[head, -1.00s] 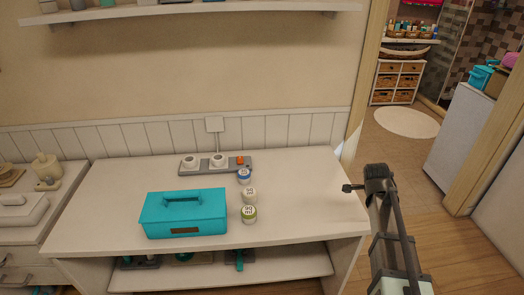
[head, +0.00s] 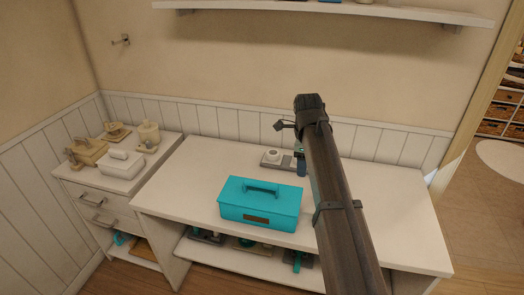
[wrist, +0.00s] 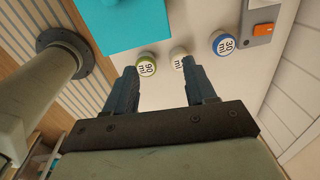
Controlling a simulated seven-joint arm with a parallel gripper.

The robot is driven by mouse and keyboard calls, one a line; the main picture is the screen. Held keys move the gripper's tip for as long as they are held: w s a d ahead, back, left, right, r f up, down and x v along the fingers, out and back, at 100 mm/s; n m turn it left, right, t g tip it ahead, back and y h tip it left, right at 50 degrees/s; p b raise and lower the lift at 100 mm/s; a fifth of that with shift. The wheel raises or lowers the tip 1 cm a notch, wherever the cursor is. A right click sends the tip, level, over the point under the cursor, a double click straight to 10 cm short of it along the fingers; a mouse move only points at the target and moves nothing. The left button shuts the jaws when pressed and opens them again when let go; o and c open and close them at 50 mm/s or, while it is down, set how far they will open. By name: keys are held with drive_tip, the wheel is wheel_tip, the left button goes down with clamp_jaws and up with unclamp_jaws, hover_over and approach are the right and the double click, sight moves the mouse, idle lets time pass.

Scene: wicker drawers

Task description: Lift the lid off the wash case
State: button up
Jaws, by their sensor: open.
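The turquoise case (head: 240,212) with a handle (head: 261,189) on its lid and a small brown plate on its front sits closed on the white table. Its turquoise surface also shows at the top of the wrist view (wrist: 122,25). My gripper (wrist: 160,75) is open and empty, above the table near the small jars, apart from the case. In the head view my arm hides most of the gripper; only a small dark part (head: 300,160) shows, to the right of and behind the case.
Several small jars, including a green-lidded one (wrist: 147,63) and a blue-lidded one (wrist: 222,42), stand beside the case. A grey strip with an orange switch (wrist: 264,29) lies behind. A white box (head: 121,165) stands on the left cabinet. The table's right side looks clear.

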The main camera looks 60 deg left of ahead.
wheel_tip(320, 180, up, 5)
hover_over(261, 182)
drive_tip(key=shift+n+g, duration=0.3)
drive_tip(key=shift+g, duration=0.1)
wheel_tip(261, 182, down, 14)
clamp_jaws()
idle(0.4)
